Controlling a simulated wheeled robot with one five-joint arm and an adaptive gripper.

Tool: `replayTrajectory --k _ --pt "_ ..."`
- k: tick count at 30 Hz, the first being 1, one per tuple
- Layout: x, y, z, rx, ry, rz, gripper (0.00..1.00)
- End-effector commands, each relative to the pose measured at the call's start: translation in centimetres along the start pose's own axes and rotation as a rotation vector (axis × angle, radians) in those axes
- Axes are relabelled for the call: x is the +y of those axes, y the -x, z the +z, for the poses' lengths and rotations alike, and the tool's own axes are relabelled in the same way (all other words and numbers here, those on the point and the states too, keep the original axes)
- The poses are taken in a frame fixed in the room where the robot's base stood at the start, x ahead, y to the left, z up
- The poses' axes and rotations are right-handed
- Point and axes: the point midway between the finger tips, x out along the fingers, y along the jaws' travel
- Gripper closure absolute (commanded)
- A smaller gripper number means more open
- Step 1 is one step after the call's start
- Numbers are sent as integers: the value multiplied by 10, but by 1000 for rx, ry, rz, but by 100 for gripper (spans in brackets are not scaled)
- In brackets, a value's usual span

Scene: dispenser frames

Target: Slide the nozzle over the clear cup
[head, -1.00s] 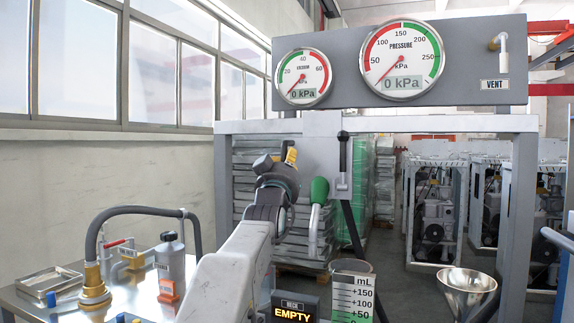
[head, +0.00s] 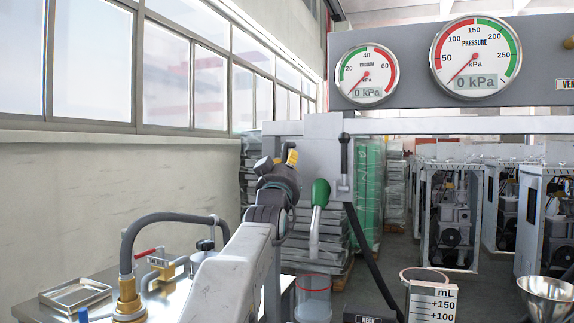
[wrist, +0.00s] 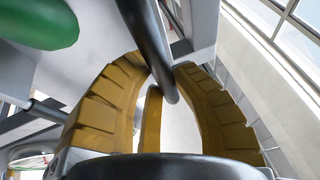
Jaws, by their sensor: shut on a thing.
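The nozzle has a grey downward spout (head: 314,240) below a green handle (head: 320,193), in front of a pale panel. In the head view the spout appears directly above a clear cup (head: 313,302) with a red rim; depth alignment is unclear. My gripper (head: 291,157) is left of the green handle, and my arm hides part of it. In the wrist view, my gripper's yellow fingers (wrist: 167,72) close around the nozzle's handle, where a dark rod (wrist: 148,40) shows; the exact contact is partly hidden. The green handle shows at upper left (wrist: 40,25).
A measuring scale card (head: 432,300) stands right of the cup, before another rimmed vessel (head: 424,274). A metal funnel (head: 548,290) is farther right. A steel bench with a hose (head: 130,245) is at left. Gauges (head: 475,57) sit on the frame above.

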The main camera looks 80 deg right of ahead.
Motion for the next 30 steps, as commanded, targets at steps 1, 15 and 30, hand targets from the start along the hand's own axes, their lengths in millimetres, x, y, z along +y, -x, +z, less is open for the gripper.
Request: replayTrajectory --k 1,15,30 --pt "-3 0 0 -1 0 -4 100" --pt "-3 0 -1 2 -1 -4 50" --pt "-2 10 -1 0 -1 -2 50"
